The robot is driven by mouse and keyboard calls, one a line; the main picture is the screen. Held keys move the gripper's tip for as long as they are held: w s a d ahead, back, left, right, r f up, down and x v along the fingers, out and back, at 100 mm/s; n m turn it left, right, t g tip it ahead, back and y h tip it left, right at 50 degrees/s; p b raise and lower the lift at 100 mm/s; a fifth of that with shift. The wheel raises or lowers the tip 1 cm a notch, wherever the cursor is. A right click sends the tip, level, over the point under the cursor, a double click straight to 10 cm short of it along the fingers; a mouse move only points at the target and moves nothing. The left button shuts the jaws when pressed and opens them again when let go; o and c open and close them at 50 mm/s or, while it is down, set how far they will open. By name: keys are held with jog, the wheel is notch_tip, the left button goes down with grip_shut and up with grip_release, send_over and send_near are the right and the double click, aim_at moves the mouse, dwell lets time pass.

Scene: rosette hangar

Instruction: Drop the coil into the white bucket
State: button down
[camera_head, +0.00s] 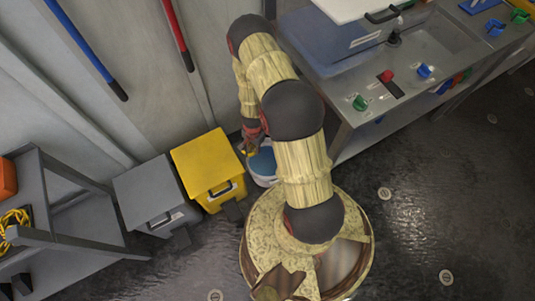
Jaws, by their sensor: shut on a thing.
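Another yellow coil (14,222) lies on the shelf at the far left.
A yellow lidded bin (205,160) and a grey lidded bin (148,190) stand left of the bucket. A metal workbench (350,125) with knobs and a blue box (330,38) is on the right. A grey shelf (75,215) is at left. Open floor lies at lower right.

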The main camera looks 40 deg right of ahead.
jog(key=d+f+m+b, duration=0.2)
jog(key=d+f+m, duration=0.2)
jog(key=f+m, duration=0.4)
jog(key=s+d+f+m+b, duration=0.1)
jog(key=d+f+m+b, duration=0.2)
jog(key=f+m, duration=0.6)
jog(key=shift+d+f+b, duration=0.3)
jog(key=shift+d+b, duration=0.05)
jog(key=shift+s, duration=0.1)
jog(key=c, duration=1.7)
grip_release()
jog(key=shift+r, duration=5.95)
